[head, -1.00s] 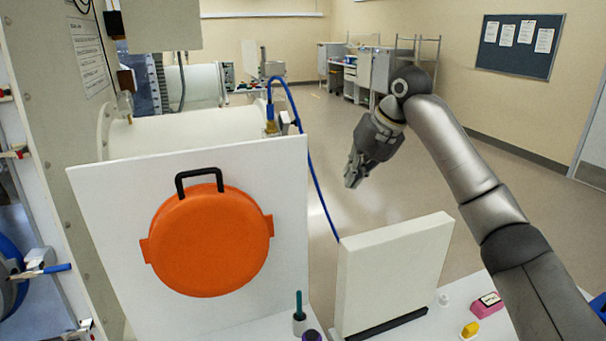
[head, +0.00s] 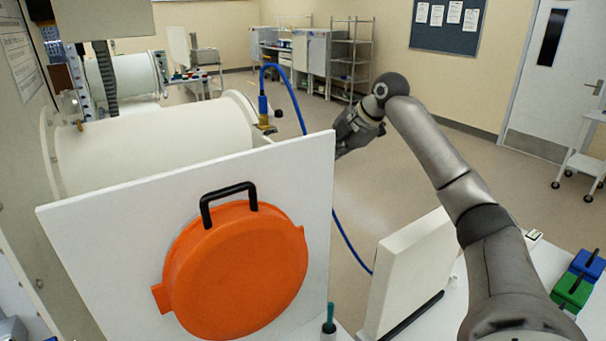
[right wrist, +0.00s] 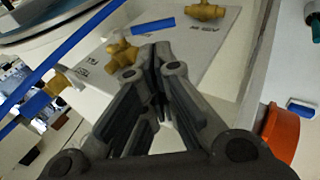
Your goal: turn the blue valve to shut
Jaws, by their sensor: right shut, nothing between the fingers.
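In the right wrist view, a blue lever (right wrist: 153,27) lies beside a brass valve body (right wrist: 122,50) on a pale labelled plate (right wrist: 200,52). I take this to be the blue valve; the lever's exact angle to the pipe is hard to tell. My left gripper is not in view.
A white panel (head: 100,240) with an orange round cover (head: 240,270) stands in front of the white cylinder (head: 150,150). A blue hose (head: 292,100) runs from the brass fitting (head: 264,125) past my gripper. An upright pale box (head: 412,270) stands below my right arm.

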